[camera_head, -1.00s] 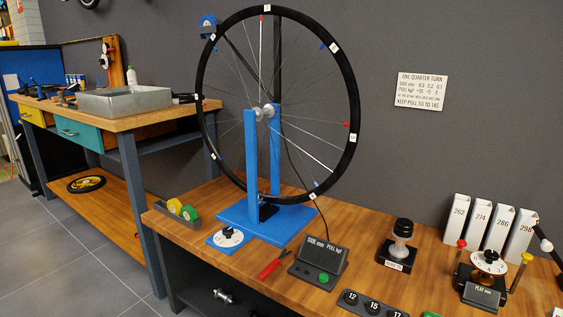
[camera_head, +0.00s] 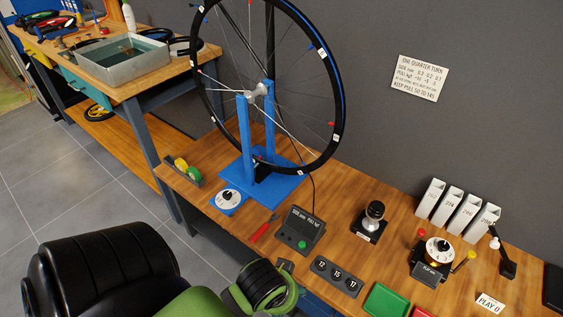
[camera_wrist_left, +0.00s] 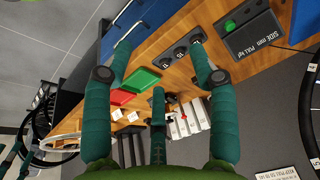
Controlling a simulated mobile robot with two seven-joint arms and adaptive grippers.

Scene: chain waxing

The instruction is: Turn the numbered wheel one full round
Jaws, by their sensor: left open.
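The large black wheel (camera_head: 338,98) with small white tags around its rim stands upright in a blue stand (camera_head: 244,140) on the wooden bench. Its top is cut off in the head view, and the tag numbers are too small to read. My left arm shows at the bottom left of the head view, well in front of the wheel. In the left wrist view my left gripper (camera_wrist_left: 160,68) has its green fingers spread, with nothing between them. Part of a black rim (camera_wrist_left: 308,100) shows at that view's right edge.
On the bench before the stand are a white dial (camera_head: 229,199), red pliers (camera_head: 263,230), a gauge box (camera_head: 301,231) with a green button and a numbered block (camera_head: 337,276). A green tray (camera_head: 387,301) and white numbered boxes (camera_head: 464,215) stand farther right.

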